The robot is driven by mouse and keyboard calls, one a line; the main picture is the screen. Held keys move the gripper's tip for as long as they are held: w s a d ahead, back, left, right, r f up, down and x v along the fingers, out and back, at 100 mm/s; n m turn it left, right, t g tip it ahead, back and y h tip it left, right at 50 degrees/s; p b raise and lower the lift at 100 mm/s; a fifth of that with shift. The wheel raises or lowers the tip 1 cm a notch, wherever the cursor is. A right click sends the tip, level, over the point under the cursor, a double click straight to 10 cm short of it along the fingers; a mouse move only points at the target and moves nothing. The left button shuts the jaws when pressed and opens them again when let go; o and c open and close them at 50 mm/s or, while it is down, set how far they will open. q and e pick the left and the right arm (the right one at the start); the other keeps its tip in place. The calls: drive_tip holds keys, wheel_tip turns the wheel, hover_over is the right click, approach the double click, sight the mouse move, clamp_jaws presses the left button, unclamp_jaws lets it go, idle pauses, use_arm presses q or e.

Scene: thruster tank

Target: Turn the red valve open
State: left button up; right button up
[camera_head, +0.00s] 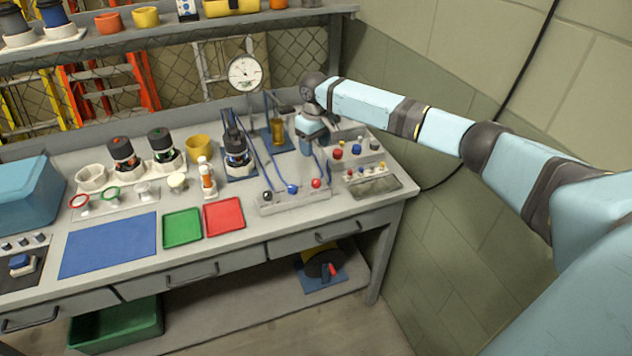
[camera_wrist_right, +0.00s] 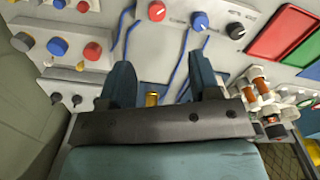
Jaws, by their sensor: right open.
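A grey valve block (camera_head: 290,203) near the front of the bench carries a black knob, a blue knob (camera_head: 292,189) and a red valve knob (camera_head: 316,183). In the right wrist view the red knob (camera_wrist_right: 157,11) is at the top, beyond the fingertips. My right gripper (camera_head: 307,152) points down behind the block, apart from the red knob. Its two fingers (camera_wrist_right: 161,72) are open with nothing held between them. The gripper body hides part of the bench behind it. My left gripper is not in view.
Blue hoses (camera_head: 267,150) run behind the valve block. A second block with red (camera_head: 338,153), blue and grey knobs stands at the right. A brass cylinder (camera_head: 278,132) and a gauge (camera_head: 245,73) are behind. Red (camera_head: 224,216) and green trays lie left of the block.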

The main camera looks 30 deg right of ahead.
sight(316, 181)
drive_tip(key=f+p, duration=0.1)
drive_tip(key=f, duration=1.2)
drive_tip(key=shift+d+f, duration=0.2)
drive_tip(key=shift+c, duration=0.5)
drive_tip(key=c, duration=0.8)
